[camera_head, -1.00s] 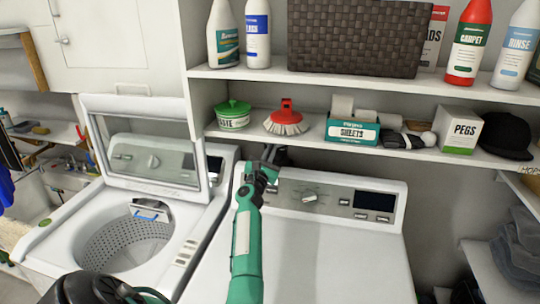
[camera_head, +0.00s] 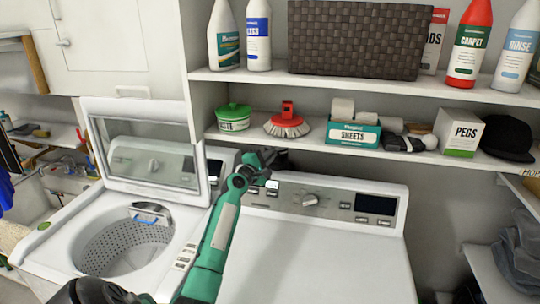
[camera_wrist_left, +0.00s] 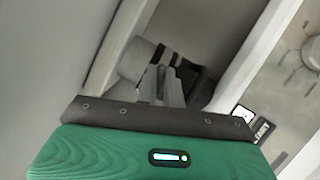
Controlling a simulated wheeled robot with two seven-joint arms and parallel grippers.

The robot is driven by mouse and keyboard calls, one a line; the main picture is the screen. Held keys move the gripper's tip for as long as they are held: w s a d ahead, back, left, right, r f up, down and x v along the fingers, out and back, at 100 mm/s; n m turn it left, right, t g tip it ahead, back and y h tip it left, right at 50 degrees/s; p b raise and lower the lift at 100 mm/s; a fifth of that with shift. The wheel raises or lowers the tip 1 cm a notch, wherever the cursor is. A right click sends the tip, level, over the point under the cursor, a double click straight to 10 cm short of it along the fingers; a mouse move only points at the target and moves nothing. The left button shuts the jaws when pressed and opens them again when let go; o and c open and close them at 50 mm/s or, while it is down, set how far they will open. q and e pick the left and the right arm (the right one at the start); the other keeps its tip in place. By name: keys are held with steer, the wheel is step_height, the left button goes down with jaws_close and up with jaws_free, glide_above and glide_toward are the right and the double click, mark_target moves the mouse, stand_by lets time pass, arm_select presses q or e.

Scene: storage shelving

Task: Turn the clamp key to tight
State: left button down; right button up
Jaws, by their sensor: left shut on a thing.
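My left gripper (camera_head: 279,154) reaches over the back edge of the dryer, into the gap by the wall. In the left wrist view its two narrow grey fingers (camera_wrist_left: 170,84) are close together, shut on a small part that they mostly hide, apparently the clamp key. Just beyond the fingers is a pale grey round duct end (camera_wrist_left: 137,62) with a dark band (camera_wrist_left: 162,57) around it, apparently the clamp. Its tight mark cannot be read. My right gripper is not in view.
The dryer (camera_head: 305,255) has a raised control panel with a knob (camera_head: 311,200) just right of my arm. A shelf (camera_head: 300,143) with a brush, tubs and boxes hangs close above the gripper. An open-lidded washer (camera_head: 60,235) stands left.

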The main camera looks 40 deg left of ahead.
arm_select(q)
steer(key=shift+r+m+g+h+p, duration=0.25)
steer(key=shift+m+g+p, duration=0.2)
steer(key=shift+m, duration=0.75)
steer(key=shift+f+m, duration=0.1)
steer(key=shift+m, duration=0.2)
steer(key=c, duration=1.5)
jaws_free()
steer(key=shift+c, duration=0.2)
steer(key=s+d+b, duration=0.1)
steer(key=s+b, duration=0.3)
steer(key=s, duration=0.9)
steer(key=shift+s+d+f, duration=0.25)
steer(key=shift+s+f, duration=0.05)
steer(key=shift+s, duration=0.05)
